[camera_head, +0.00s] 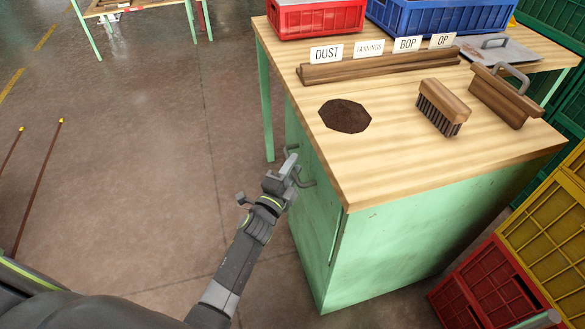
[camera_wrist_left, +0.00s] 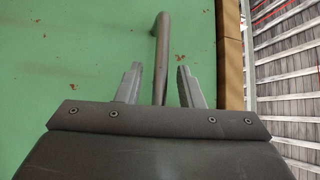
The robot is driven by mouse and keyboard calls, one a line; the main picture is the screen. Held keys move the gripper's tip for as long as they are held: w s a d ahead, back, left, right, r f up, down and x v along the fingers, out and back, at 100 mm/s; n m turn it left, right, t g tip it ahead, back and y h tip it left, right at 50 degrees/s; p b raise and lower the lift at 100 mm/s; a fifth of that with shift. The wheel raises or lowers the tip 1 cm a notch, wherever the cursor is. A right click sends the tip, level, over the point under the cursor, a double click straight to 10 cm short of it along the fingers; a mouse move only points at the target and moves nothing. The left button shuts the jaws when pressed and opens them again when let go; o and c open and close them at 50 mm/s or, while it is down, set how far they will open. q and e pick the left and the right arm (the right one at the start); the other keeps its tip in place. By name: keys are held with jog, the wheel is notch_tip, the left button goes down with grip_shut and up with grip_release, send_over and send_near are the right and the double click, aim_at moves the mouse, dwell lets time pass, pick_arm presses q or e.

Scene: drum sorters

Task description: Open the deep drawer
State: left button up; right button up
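The green cabinet (camera_head: 318,200) under the wooden tabletop has a grey bar handle (camera_head: 308,183) on its left face. The handle runs along the face; my left gripper hides its middle. In the left wrist view the handle (camera_wrist_left: 162,45) stands off the green front (camera_wrist_left: 80,50) and bends back to it at its far end. My left gripper (camera_head: 289,166) is at the handle. In the left wrist view its fingers (camera_wrist_left: 159,87) are apart, one each side of the bar, with gaps showing. The front appears closed. My right gripper is out of view.
Stacked crates (camera_head: 490,290) stand at right.

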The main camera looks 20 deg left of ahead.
pick_arm(q)
grip_shut()
